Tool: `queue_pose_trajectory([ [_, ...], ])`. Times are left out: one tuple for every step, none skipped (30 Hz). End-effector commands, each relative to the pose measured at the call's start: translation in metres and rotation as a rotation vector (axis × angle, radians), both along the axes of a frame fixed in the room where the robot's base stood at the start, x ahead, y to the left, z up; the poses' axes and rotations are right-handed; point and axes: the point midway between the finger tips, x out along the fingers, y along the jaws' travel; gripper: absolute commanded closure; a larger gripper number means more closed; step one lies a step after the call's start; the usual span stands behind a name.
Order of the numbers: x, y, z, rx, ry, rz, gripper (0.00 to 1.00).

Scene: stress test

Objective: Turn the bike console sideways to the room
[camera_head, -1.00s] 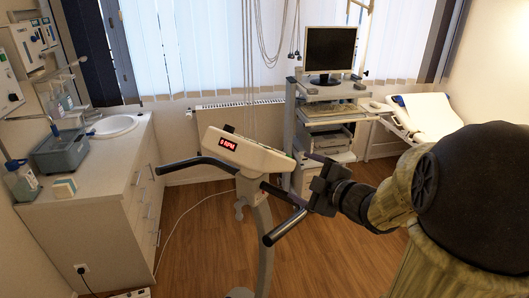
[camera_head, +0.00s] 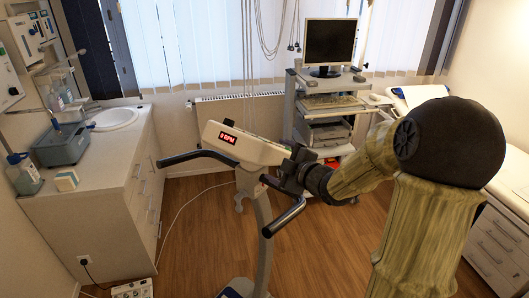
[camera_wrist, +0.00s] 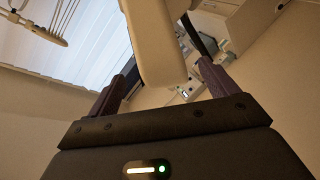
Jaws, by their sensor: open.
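The bike console (camera_head: 248,146) is a beige box with a red lit display on its left part. It sits on top of the exercise bike's post (camera_head: 255,215), with its display face turned toward me. Black handlebars (camera_head: 285,217) stick out on both sides. My gripper (camera_head: 284,168) is at the console's right end. In the wrist view, the open fingers of my gripper (camera_wrist: 166,66) stand either side of the beige console end (camera_wrist: 157,40). A gap shows beside the right finger; contact at the left finger is not clear.
A cart (camera_head: 320,110) with a monitor (camera_head: 329,43) stands behind the bike on the right. A counter with a sink (camera_head: 113,119) runs along the left. A white couch (camera_head: 420,95) is at the far right. Wooden floor (camera_head: 190,235) is open around the bike.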

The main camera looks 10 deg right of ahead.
Motion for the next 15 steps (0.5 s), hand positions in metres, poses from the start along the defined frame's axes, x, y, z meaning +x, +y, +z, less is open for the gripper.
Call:
queue_pose_trajectory([
  [0.008,0.004,0.000,0.003,0.000,0.004,0.14],
  [0.012,0.006,-0.002,0.004,0.002,0.004,0.14],
  [0.017,0.009,-0.003,0.004,0.001,0.003,0.14],
  [0.021,0.010,-0.004,0.004,0.002,0.004,0.14],
  [0.025,0.012,-0.005,0.003,0.001,0.004,0.14],
  [0.030,0.013,-0.006,0.004,0.001,0.003,0.14],
  [0.034,0.015,-0.007,0.003,0.000,0.004,0.14],
  [0.038,0.017,-0.008,0.003,0.001,0.004,0.14],
  [0.043,0.019,-0.010,0.004,0.001,0.003,0.14],
  [0.047,0.020,-0.010,0.003,0.001,0.003,0.14],
  [0.050,0.022,-0.011,0.003,0.001,0.003,0.14],
  [0.055,0.023,-0.012,0.003,0.000,0.002,0.14],
  [0.058,0.024,-0.013,0.003,0.000,0.002,0.14],
  [0.060,0.025,-0.014,0.002,0.001,0.002,0.14],
  [0.063,0.026,-0.015,0.001,0.001,0.002,0.14],
])
